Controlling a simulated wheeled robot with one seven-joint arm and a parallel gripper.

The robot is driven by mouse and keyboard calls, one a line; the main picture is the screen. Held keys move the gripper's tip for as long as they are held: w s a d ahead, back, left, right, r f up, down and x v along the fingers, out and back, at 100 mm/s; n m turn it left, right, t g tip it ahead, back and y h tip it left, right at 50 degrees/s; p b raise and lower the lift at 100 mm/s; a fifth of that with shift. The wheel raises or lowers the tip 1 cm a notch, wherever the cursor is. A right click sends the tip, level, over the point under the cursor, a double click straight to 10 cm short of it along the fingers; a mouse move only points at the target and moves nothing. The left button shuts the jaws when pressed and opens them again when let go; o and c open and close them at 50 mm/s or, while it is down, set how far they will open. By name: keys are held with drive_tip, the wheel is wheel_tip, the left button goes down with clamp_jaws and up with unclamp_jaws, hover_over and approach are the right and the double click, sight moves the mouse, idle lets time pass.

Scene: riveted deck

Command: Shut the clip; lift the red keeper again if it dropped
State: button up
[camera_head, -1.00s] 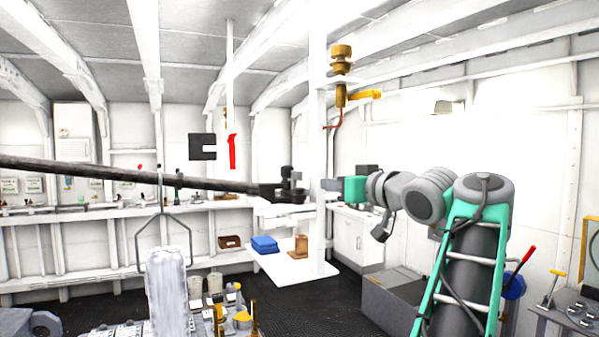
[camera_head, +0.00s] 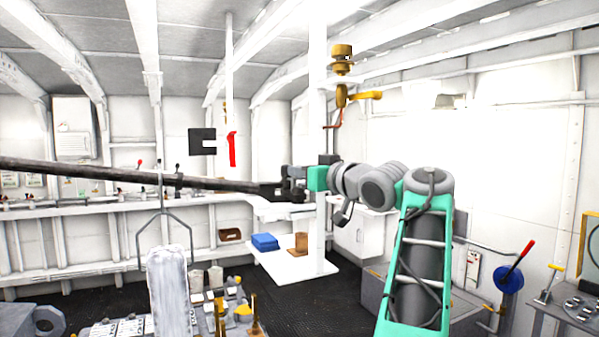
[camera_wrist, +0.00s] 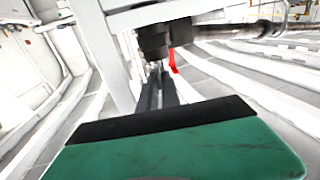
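The clip (camera_head: 197,142) is a black C-shaped piece with its mouth facing right. The red keeper (camera_head: 232,149) stands roughly upright just right of the mouth, with a narrow gap between them. Red also shows behind a dark block in the wrist view (camera_wrist: 172,61). My gripper (camera_head: 288,182) is right of and below the clip in the picture, apart from it, overlapping the end of a long dark pole (camera_head: 120,175). In the wrist view its dark fingers (camera_wrist: 158,92) lie close together beneath the dark block (camera_wrist: 155,40); their tips are unclear, and I cannot tell contact.
A white post (camera_head: 318,120) stands behind my gripper, with a brass fitting (camera_head: 342,95) above. A white table (camera_head: 300,268) holds a blue box (camera_head: 265,242) and a brown block (camera_head: 300,244). The pole crosses the left side.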

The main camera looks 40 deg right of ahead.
clamp_jaws()
drive_tip(key=shift+f, duration=0.1)
drive_tip(key=b, duration=0.1)
drive_tip(key=m+h+b, duration=0.1)
drive_tip(key=b, duration=0.1)
drive_tip(key=shift+a+f+h, duration=0.25)
drive_tip(key=shift+a+h, duration=0.05)
drive_tip(key=shift+a+m+h+b, duration=0.1)
drive_tip(key=shift+m+h+b, duration=0.25)
drive_tip(key=shift+b, duration=0.35)
drive_tip(key=shift+r+m+g+h+b, duration=0.3)
drive_tip(key=shift+m+g+h, duration=0.1)
drive_tip(key=shift+h, duration=0.25)
drive_tip(key=shift+o, duration=1)
unclamp_jaws()
